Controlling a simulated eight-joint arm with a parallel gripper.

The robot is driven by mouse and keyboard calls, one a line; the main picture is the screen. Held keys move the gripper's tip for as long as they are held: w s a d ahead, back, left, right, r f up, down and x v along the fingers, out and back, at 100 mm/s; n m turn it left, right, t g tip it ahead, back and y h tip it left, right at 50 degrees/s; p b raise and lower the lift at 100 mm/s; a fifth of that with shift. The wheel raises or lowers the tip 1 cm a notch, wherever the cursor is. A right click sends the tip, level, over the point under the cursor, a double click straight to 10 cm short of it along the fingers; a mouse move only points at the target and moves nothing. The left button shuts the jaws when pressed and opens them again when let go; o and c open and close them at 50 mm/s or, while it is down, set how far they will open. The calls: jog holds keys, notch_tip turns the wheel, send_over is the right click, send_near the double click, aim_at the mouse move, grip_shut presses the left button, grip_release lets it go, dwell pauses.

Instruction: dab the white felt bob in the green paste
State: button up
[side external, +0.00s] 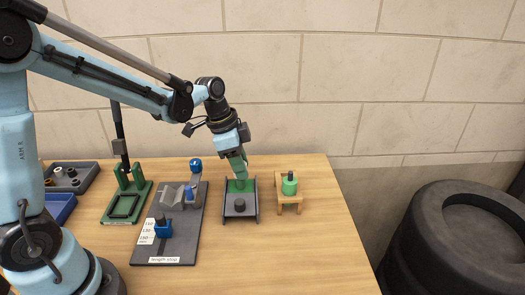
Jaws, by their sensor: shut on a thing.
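My gripper (238,166) points down and slightly right over the far half of a dark tray (227,211). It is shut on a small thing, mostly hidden. A green length shows at my gripper's end; I cannot tell whether it is finger or held thing. A green patch (248,185), perhaps the paste, shows in the far part of the tray, right below my gripper. I cannot tell whether the held thing touches it. No white felt bob can be made out. A dark round knob (239,204) stands in the near part of the tray.
A wooden stand (288,199) holding a green cylinder (289,186) is right of the tray. A grey board labelled "length stop" (186,240) with blue parts is left. The table's right front is bare.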

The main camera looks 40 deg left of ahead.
jog(key=shift+r, duration=3.45)
jog(key=shift+s, duration=0.1)
